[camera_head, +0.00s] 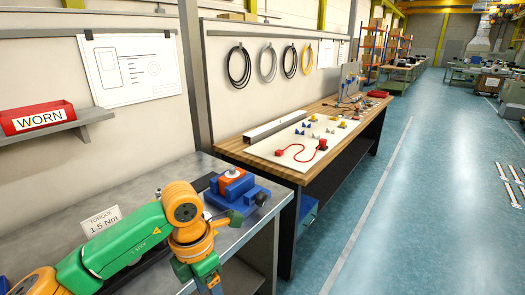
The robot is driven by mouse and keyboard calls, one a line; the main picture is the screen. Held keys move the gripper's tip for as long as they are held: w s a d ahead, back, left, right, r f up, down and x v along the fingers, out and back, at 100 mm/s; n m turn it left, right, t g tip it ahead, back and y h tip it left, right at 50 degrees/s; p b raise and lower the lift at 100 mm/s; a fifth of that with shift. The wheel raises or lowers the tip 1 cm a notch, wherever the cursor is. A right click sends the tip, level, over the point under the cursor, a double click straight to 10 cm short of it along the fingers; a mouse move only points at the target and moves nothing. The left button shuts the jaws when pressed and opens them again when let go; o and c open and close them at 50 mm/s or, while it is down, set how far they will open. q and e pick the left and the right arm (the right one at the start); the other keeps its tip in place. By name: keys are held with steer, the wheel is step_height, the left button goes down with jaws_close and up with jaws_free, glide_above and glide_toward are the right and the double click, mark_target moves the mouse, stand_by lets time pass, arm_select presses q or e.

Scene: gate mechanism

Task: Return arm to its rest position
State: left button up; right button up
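My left arm, green and orange, comes in from the lower left over the near grey workbench (62,232). It bends at an orange joint, and its lower end with my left gripper (212,284) hangs down at the bottom edge of the view, by the bench's front edge. The fingertips are cut off or too small to read, so I cannot tell whether they are open. My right gripper is not in view.
A torque sign (101,220) stands on the bench behind my arm. A red WORN bin (38,117) sits on a wall shelf (60,130). A wooden-topped table (240,148) with a white board (285,153) stands beyond. The blue floor (420,200) at right is largely clear.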

arm_select(q)
steer(key=w+d+f+n+h, duration=0.1)
steer(key=d+n+h, duration=0.4)
steer(key=d+h, duration=0.3)
steer(key=w+d+f+n+h, duration=0.1)
steer(key=w+d+n+h, duration=0.1)
steer(key=d+n+h, duration=0.4)
steer(key=w+a+f+n+t, duration=0.5)
steer(key=w+f+n+t, duration=0.3)
steer(key=n+t, duration=0.4)
steer(key=s+a+f+n+y, duration=0.2)
steer(key=a+f+n+y, duration=0.25)
steer(key=f, duration=0.35)
steer(key=s+a+f+n+y, duration=0.2)
steer(key=a+f+n+y, duration=0.2)
steer(key=f+n, duration=0.25)
steer(key=s+a+f+n+g+y, duration=0.2)
steer(key=s+a+f, duration=0.1)
steer(key=s+f, duration=0.35)
steer(key=s+a+f+n+g+y, duration=0.1)
steer(key=s+a+f+n+y, duration=0.15)
steer(key=s+f, duration=0.4)
steer(key=s+a+f+n+g+y, duration=0.1)
steer(key=s+a+f+n+g, duration=0.1)
steer(key=s, duration=0.9)
steer(key=s+a+f+n+g+y, duration=0.1)
steer(key=s+f+g, duration=0.4)
steer(key=s, duration=0.7)
steer(key=shift+a+f+n+g, duration=0.3)
steer(key=shift+a+n, duration=0.35)
